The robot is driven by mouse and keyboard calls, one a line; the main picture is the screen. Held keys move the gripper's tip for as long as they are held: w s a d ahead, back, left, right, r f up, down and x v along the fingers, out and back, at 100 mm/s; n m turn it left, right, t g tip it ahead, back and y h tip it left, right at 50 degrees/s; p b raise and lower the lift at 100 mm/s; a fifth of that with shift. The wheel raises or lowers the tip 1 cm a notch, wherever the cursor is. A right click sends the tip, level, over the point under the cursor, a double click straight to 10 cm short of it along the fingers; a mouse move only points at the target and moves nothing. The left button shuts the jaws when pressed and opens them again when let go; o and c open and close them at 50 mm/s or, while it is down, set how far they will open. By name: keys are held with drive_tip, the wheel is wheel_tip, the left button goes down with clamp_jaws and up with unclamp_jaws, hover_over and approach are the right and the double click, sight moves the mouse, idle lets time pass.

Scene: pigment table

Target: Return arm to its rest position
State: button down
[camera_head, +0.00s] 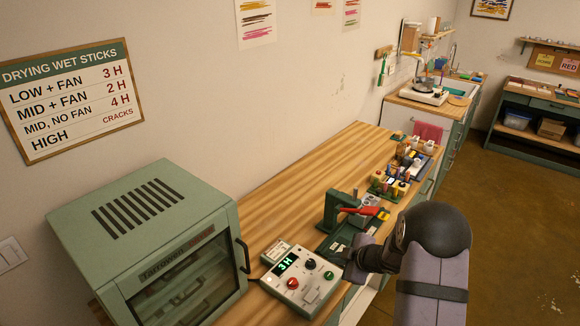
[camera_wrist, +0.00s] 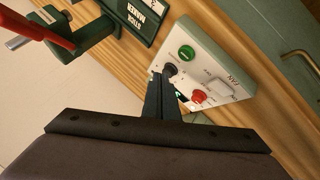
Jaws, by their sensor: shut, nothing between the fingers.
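My gripper (camera_head: 353,264) is over the front part of the wooden bench, at the right side of a white control box (camera_head: 294,295). The box display reads "3 H". The box has a dark knob, a green button and a red button. In the wrist view my gripper (camera_wrist: 160,75) is shut and empty, its fingertips overlapping the dark knob (camera_wrist: 171,69) of the control box (camera_wrist: 205,60). I cannot tell whether they touch it. The fingers hide part of the display.
A green drying cabinet (camera_head: 130,225) with a closed glass door stands left of the box. A green stick maker (camera_head: 331,212) with a red lever stands behind my gripper. Small bottles (camera_head: 404,188) and trays stand farther along the bench. A sign (camera_head: 70,98) hangs on the wall.

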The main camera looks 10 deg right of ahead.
drive_tip(key=s+d+f+m+g+h, duration=0.2)
drive_tip(key=s+d+f+m+h, duration=0.3)
drive_tip(key=d, duration=0.4)
drive_tip(key=s+d+f+m+g+h, duration=0.1)
drive_tip(key=s+m+g, duration=0.2)
drive_tip(key=s, duration=0.5)
drive_tip(key=s+d+f+m+g, duration=0.1)
drive_tip(key=s+f+m+g, duration=0.15)
drive_tip(key=s, duration=0.55)
drive_tip(key=s+a+r+m+g+y, duration=0.1)
drive_tip(key=s+a+r+m+g, duration=0.2)
drive_tip(key=s+a, duration=0.35)
drive_tip(key=s+a+r+m+g+y, duration=0.1)
drive_tip(key=s+a+r+m, duration=0.2)
drive_tip(key=s+a+r, duration=0.35)
drive_tip(key=w+a+r+n+t+b, duration=0.2)
drive_tip(key=a+r+t, duration=0.1)
drive_tip(key=a+r, duration=0.1)
drive_tip(key=shift+w+a+r, duration=0.2)
drive_tip(key=shift+w+r, duration=0.05)
